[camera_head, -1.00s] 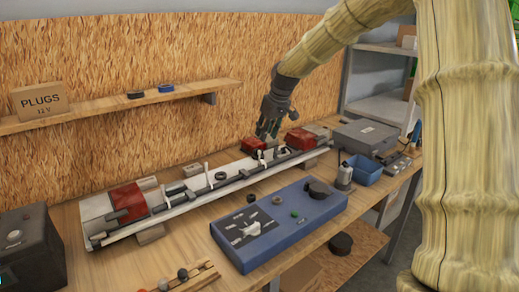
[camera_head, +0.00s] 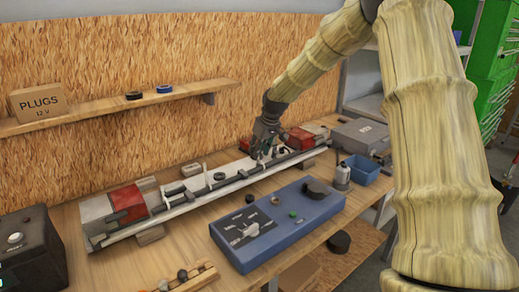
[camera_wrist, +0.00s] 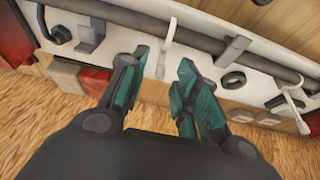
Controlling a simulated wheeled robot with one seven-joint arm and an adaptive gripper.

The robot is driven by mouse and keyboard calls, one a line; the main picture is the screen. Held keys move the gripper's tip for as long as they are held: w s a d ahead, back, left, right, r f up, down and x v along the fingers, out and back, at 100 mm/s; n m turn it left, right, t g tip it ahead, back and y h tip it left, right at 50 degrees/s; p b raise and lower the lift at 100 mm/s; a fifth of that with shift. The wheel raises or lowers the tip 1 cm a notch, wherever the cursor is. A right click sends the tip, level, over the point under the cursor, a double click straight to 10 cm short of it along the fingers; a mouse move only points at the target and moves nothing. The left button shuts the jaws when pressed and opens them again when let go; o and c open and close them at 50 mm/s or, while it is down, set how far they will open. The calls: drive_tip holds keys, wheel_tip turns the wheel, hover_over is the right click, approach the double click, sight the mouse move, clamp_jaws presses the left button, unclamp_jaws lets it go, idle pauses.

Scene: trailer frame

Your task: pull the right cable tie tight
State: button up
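The right cable tie (camera_wrist: 169,38) is white and loops around the dark cable (camera_wrist: 215,47) on the white trailer bar (camera_head: 185,202). Its tail points towards my gripper (camera_wrist: 163,62) in the wrist view. My gripper is open, with teal fingertips on either side of the tail's end and a visible gap between them. I cannot tell whether either finger touches it. In the head view my gripper (camera_head: 262,155) is low at the right part of the bar and partly hides this tie. Another white tie (camera_wrist: 295,100) stands further along the cable; it also shows in the head view (camera_head: 206,173).
A blue control box (camera_head: 280,225) lies in front of the bar. A grey case (camera_head: 360,135), a blue bin (camera_head: 361,169) and a small bottle (camera_head: 342,176) stand at the right. Red lamps (camera_head: 127,201) sit at the bar's ends. A chipboard wall (camera_head: 120,60) with a shelf rises behind.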

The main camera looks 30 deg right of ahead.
clamp_jaws()
wheel_tip(320, 180, up, 3)
drive_tip(key=shift+f+p, duration=0.15)
drive_tip(key=shift+p, duration=0.75)
unclamp_jaws()
drive_tip(key=v, duration=1.2)
